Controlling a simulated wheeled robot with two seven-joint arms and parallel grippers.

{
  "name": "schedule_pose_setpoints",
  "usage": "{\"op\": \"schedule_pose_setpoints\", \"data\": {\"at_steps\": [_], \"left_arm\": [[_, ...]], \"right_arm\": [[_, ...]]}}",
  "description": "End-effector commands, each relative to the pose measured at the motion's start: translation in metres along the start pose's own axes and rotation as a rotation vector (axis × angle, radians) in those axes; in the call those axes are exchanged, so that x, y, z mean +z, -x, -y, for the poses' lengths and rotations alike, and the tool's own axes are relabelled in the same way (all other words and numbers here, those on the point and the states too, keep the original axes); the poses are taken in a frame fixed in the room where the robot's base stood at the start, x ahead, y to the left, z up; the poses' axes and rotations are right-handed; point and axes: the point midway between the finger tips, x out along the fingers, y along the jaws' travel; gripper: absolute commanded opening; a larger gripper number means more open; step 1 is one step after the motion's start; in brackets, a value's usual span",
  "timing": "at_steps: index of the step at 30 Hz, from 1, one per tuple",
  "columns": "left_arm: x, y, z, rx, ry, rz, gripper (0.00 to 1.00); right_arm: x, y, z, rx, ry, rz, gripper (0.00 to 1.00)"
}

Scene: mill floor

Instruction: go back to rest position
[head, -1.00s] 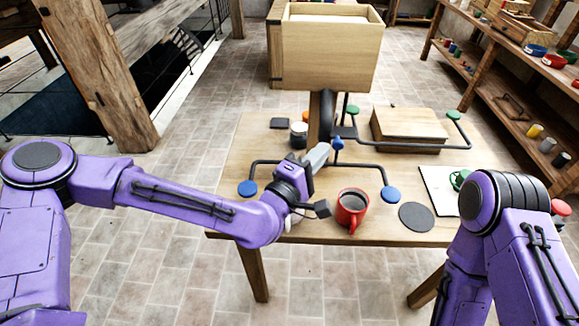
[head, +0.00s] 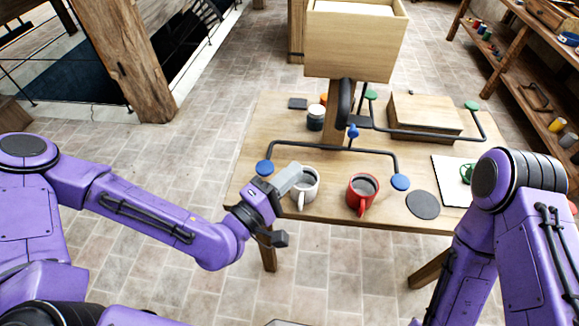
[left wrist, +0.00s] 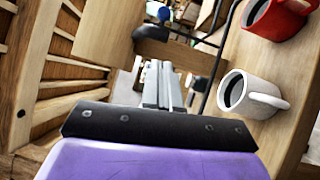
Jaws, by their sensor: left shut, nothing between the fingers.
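My left arm reaches in from the left in the head view, with its left gripper (head: 289,181) at the table's near left edge. The gripper is shut and empty, just left of a white mug (head: 306,188) with dark contents. In the left wrist view the shut fingers (left wrist: 160,85) point forward, with the white mug (left wrist: 240,95) to their right and apart from them. My right arm (head: 500,230) shows at the right of the head view, folded down. Its gripper is not in view.
A wooden table (head: 325,205) holds a red mug (head: 362,195), a dark round coaster (head: 423,205), a wooden box (head: 425,115) and a stand with blue and green pads under a wooden hopper (head: 355,45). Shelves stand at right. The tiled floor is clear at left.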

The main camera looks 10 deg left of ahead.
Motion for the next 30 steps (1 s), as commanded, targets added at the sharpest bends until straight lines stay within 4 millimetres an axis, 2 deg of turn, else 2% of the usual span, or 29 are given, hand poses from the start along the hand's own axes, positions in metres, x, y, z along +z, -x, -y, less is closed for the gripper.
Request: {"op": "schedule_pose_setpoints", "data": {"at_steps": [13, 15, 17, 20, 21, 23, 24, 26, 27, 30], "left_arm": [[0.001, 0.000, 0.002, -0.006, -0.019, 0.003, 0.00], [-0.006, 0.001, 0.016, -0.074, -0.029, -0.026, 0.00], [-0.012, 0.010, 0.049, -0.208, -0.034, -0.056, 0.00], [-0.006, 0.048, 0.128, -0.502, -0.062, -0.058, 0.00], [-0.004, 0.069, 0.159, -0.625, -0.082, -0.051, 0.00], [-0.004, 0.106, 0.202, -0.805, -0.123, -0.040, 0.00], [-0.006, 0.134, 0.227, -0.923, -0.157, -0.034, 0.00], [-0.014, 0.179, 0.259, -1.099, -0.223, -0.028, 0.00], [-0.023, 0.209, 0.276, -1.212, -0.276, -0.028, 0.00], [-0.058, 0.280, 0.300, -1.456, -0.433, -0.043, 0.00]], "right_arm": [[0.001, -0.001, 0.000, 0.000, 0.000, 0.000, 0.43], [0.001, -0.001, 0.000, 0.000, 0.000, 0.000, 0.43], [0.001, -0.001, 0.000, 0.000, 0.000, 0.000, 0.43], [0.003, -0.006, 0.001, 0.000, 0.000, 0.000, 0.43], [0.004, -0.009, 0.001, 0.000, 0.000, 0.000, 0.43], [0.005, -0.013, 0.001, 0.000, 0.000, 0.000, 0.43], [0.007, -0.016, 0.001, 0.000, 0.000, 0.000, 0.43], [0.009, -0.021, 0.002, 0.000, 0.000, 0.000, 0.43], [0.010, -0.024, 0.002, 0.000, 0.000, 0.000, 0.43], [0.014, -0.033, 0.003, 0.000, 0.000, 0.000, 0.43]]}}
